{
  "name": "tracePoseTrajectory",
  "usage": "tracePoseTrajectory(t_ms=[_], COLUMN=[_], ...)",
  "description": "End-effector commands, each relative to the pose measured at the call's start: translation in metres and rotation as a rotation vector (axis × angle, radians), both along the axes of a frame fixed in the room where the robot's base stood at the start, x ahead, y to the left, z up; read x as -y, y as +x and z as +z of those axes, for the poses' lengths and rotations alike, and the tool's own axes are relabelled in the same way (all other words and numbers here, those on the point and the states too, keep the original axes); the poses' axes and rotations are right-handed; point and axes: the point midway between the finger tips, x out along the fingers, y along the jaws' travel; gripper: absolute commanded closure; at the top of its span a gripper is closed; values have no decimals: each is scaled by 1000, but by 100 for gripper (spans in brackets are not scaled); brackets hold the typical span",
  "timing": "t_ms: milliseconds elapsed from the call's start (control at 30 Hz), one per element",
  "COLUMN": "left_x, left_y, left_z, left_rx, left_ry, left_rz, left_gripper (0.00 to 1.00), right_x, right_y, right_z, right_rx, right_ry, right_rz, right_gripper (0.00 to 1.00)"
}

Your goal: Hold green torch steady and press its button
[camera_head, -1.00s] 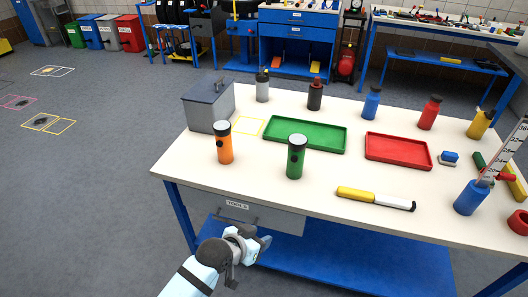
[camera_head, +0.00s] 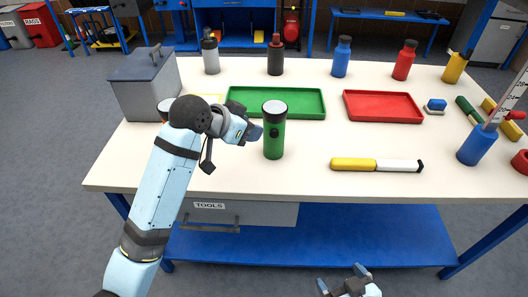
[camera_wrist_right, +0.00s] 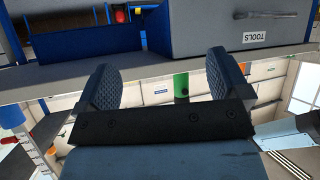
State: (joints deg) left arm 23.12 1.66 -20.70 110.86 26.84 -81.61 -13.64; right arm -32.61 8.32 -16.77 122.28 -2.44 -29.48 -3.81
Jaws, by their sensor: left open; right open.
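The green torch (camera_head: 274,141) stands upright on the white workbench, with a black head on top. Its dark round button (camera_head: 274,132) faces me. My left gripper (camera_head: 255,132) is at the torch's left side, open, with its fingers pointing at the body. I cannot tell whether they touch it or whether one is hidden behind it. My right gripper (camera_head: 345,283) is low in front of the bench, below the tabletop, open and empty. Its two fingers also show spread in the right wrist view (camera_wrist_right: 168,82).
An orange torch (camera_head: 165,106) is mostly hidden behind my left arm. A green tray (camera_head: 315,104) lies behind the green torch, a red tray (camera_head: 384,106) to the right. A yellow-and-white tool (camera_head: 375,165) lies right of the torch. A grey toolbox (camera_head: 146,86) stands at left.

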Motion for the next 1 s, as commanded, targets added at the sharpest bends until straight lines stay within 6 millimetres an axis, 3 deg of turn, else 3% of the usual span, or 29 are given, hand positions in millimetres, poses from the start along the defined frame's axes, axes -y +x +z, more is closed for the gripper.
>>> tracePoseTrajectory(t_ms=[167, 533, 800, 1000], left_x=[0, 0, 0, -1], left_y=[0, 0, 0, 0], left_z=[0, 0, 0, 0], left_rx=[0, 1, 0, 0], left_ry=[0, -1, -1, -1], left_rz=[1, 1, 2, 2], left_gripper=[57, 57, 57, 57], right_x=[-40, -115, -153, -147], right_y=[43, 126, 166, 185], right_z=[17, 71, 118, 127], right_rx=[164, 618, 925, 872], right_ry=[-312, -1263, -2078, -2569], right_rz=[213, 600, 671, 739], right_gripper=[6, 6, 6, 6])
